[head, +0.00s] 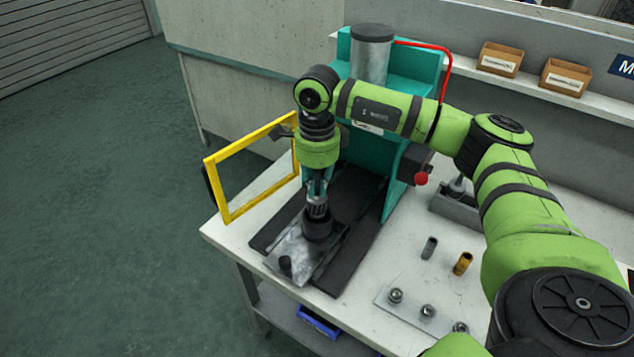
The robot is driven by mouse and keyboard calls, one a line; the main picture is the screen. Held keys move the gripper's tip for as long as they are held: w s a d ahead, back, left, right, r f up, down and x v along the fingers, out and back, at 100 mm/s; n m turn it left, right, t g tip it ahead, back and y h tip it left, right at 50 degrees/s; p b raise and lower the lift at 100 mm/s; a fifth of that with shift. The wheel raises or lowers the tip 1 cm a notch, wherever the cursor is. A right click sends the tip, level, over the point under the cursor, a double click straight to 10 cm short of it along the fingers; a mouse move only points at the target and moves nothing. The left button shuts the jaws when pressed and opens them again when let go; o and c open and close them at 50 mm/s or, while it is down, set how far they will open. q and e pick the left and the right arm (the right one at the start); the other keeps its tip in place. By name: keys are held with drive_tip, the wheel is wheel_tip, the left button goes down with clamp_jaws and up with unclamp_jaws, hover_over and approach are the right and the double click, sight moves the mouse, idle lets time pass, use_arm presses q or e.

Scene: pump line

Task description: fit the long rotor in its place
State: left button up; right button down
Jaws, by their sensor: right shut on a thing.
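My right gripper (318,184) points straight down, shut on a narrow ridged grey part, which looks like the long rotor (317,207). The rotor is upright, directly above a dark round housing (317,228). Its lower end meets the housing's top in this view; I cannot tell how far it is inside. The housing stands on a grey metal plate (296,254), which also carries a short dark peg (285,265). My left gripper is not in view.
A yellow guard frame (223,188) is swung out left. A grey cylinder (429,248), a brass cylinder (462,264) and a strip with several round parts (411,311) lie right.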

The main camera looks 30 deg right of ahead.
drive_tip(key=shift+f, duration=0.25)
drive_tip(key=shift+f+b, duration=0.35)
drive_tip(key=shift+b, duration=0.1)
drive_tip(key=shift+f+b, duration=0.35)
drive_tip(key=shift+f, duration=0.1)
drive_tip(key=c, duration=1.2)
unclamp_jaws()
drive_tip(key=shift+o, duration=1.2)
drive_tip(key=shift+r+p, duration=1.65)
drive_tip(key=shift+r, duration=0.85)
